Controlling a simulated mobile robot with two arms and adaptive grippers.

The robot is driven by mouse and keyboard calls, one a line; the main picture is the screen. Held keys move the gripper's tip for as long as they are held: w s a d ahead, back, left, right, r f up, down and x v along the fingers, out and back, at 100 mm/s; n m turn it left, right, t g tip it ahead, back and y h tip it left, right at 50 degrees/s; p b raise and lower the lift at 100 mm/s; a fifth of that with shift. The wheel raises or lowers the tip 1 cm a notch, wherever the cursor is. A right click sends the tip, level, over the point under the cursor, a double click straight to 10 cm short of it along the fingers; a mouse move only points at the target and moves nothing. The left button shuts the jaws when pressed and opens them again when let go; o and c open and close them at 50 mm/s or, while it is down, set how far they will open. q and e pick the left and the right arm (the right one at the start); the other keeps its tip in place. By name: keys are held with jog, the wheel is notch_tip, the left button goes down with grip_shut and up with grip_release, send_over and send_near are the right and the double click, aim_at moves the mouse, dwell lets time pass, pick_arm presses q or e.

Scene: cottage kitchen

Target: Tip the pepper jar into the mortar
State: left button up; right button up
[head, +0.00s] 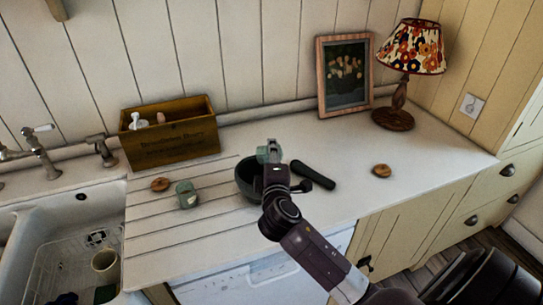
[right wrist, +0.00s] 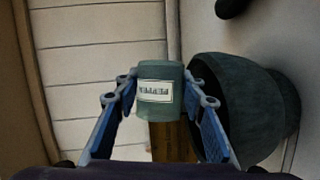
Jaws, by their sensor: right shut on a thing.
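My right gripper (right wrist: 158,98) is shut on the pepper jar (right wrist: 160,76), a small green jar with a cream label that reads upside down in the right wrist view. In the head view the jar (head: 262,154) shows partly behind my right gripper (head: 271,155), at the mortar's upper right. The dark mortar (head: 247,176) stands on the counter, partly covered by my right arm. In the right wrist view the mortar (right wrist: 262,105) is just right of the jar. The jar's mouth and any contents are hidden. My left gripper is out of view.
A second green jar (head: 187,197) and a wooden lid (head: 160,184) lie left of the mortar. A dark pestle (head: 312,174) lies to its right, another lid (head: 382,170) beyond. A wooden box (head: 170,140), picture frame (head: 345,80) and lamp (head: 395,117) stand behind. The sink (head: 55,205) is left.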

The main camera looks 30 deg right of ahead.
jog(key=shift+a+f+n+t+h+b, duration=0.2)
jog(key=shift+n+t+h+b, duration=0.1)
jog(key=shift+n+b, duration=0.5)
jog(key=shift+r, duration=0.1)
jog(key=r+m+p, duration=0.1)
jog(key=p, duration=0.1)
jog(key=m+g+y+p, duration=0.1)
jog(key=m+p, duration=0.1)
jog(key=p, duration=0.1)
jog(key=shift+r, duration=0.35)
jog(key=shift+f+m+y, duration=0.15)
jog(key=shift+m+y, duration=0.15)
jog(key=shift+m, duration=0.1)
jog(key=shift+f, duration=0.15)
jog(key=shift+w, duration=0.1)
